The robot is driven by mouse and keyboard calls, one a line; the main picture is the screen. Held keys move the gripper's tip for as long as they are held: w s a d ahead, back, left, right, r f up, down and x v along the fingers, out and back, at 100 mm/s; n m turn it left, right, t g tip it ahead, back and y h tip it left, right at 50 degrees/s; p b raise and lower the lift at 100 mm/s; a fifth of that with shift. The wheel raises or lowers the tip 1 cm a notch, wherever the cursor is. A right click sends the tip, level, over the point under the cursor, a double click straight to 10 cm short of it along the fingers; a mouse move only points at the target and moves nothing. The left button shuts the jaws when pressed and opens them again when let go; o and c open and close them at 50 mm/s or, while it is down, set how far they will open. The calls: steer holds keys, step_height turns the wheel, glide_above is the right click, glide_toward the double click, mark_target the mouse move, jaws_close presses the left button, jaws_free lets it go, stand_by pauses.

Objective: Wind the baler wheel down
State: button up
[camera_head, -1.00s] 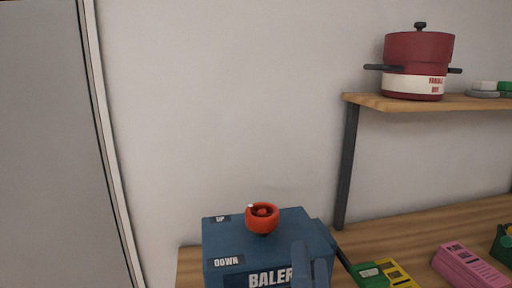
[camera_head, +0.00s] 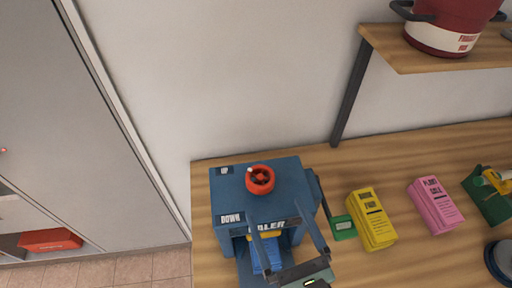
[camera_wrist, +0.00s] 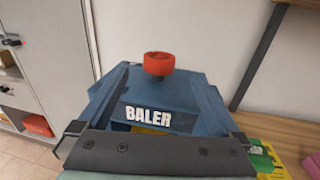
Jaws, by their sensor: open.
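The blue baler (camera_head: 232,206) stands on the wooden table, with "UP" and "DOWN" labels on its top at the left. Its red wheel (camera_head: 260,180) sits on top with a small pale mark on its upper left rim. The wheel also shows in the wrist view (camera_wrist: 158,64), above the "BALER" label (camera_wrist: 147,118). My gripper (camera_head: 289,243) is open in front of the baler, its two fingers apart and pointing towards it, clear of the wheel. In the baler's front opening a blue and yellow thing (camera_head: 266,256) shows, partly hidden by my gripper.
A yellow stack (camera_head: 372,218) with a green block (camera_head: 343,228) and a pink stack (camera_head: 435,204) lie right of the baler. A shelf (camera_head: 440,53) bears a red pot (camera_head: 446,27) above. A grey cabinet (camera_head: 90,120) stands left. The wall area above the baler is free.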

mark_target(256, 165)
steer(key=p+x, duration=0.4)
steer(key=x, duration=0.8)
steer(key=shift+w+a, duration=0.15)
steer(key=shift+w, duration=0.1)
steer(key=c, duration=1.3)
